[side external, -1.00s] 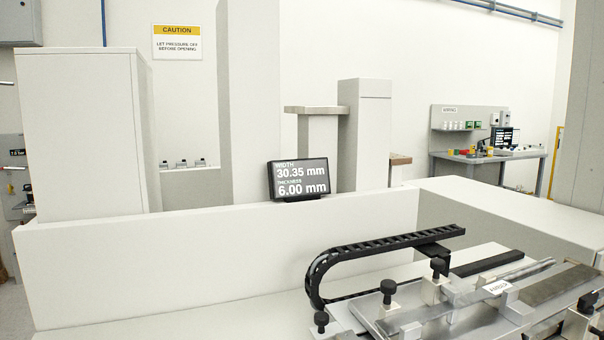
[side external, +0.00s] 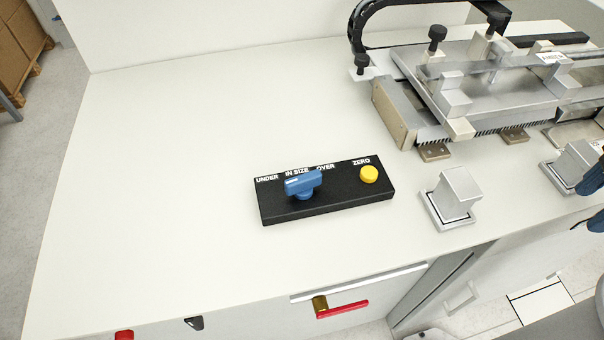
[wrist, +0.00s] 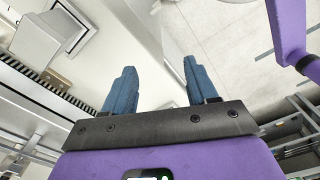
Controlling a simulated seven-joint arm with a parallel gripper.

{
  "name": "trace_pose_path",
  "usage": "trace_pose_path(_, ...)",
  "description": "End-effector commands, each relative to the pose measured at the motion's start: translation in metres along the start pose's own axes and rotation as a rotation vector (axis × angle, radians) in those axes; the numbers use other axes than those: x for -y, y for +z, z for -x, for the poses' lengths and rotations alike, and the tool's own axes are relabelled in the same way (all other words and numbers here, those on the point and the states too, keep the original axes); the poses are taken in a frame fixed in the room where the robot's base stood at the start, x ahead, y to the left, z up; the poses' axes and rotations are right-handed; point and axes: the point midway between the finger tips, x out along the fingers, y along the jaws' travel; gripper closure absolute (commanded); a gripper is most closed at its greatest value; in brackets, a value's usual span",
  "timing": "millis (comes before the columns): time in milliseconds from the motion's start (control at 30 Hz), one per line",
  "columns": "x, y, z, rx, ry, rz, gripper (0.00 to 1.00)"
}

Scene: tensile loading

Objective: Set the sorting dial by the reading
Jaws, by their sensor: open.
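The sorting dial is a blue knob (side external: 303,184) on a black panel (side external: 330,205) lying on the white bench top. The panel reads UNDER, IN SIZE, OVER and ZERO. The knob's bar lies roughly crosswise, with a pale mark near its left end; I cannot tell for certain which label it points to. A yellow ZERO button (side external: 369,174) sits at its right. My gripper (side external: 592,202) shows only in part at the right edge, well to the right of the panel. In the wrist view its blue fingers (wrist: 160,88) are apart and empty. The reading display is not in view now.
A metal measuring fixture (side external: 470,90) with black knobs stands at the back right. A square metal post (side external: 453,195) stands between the panel and my gripper. A red-handled latch (side external: 342,309) is on the bench front. The bench left of the panel is clear.

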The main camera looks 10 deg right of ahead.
Motion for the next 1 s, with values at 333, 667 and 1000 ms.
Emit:
trace_pose_path(333,-0.001,-0.004,0.002,0.0,0.0,0.015,0.11)
trace_pose_path(667,-0.013,-0.121,0.043,0.005,-0.001,0.485,0.11)
trace_pose_path(1000,-0.013,-0.269,0.088,0.016,-0.009,1.162,0.11)
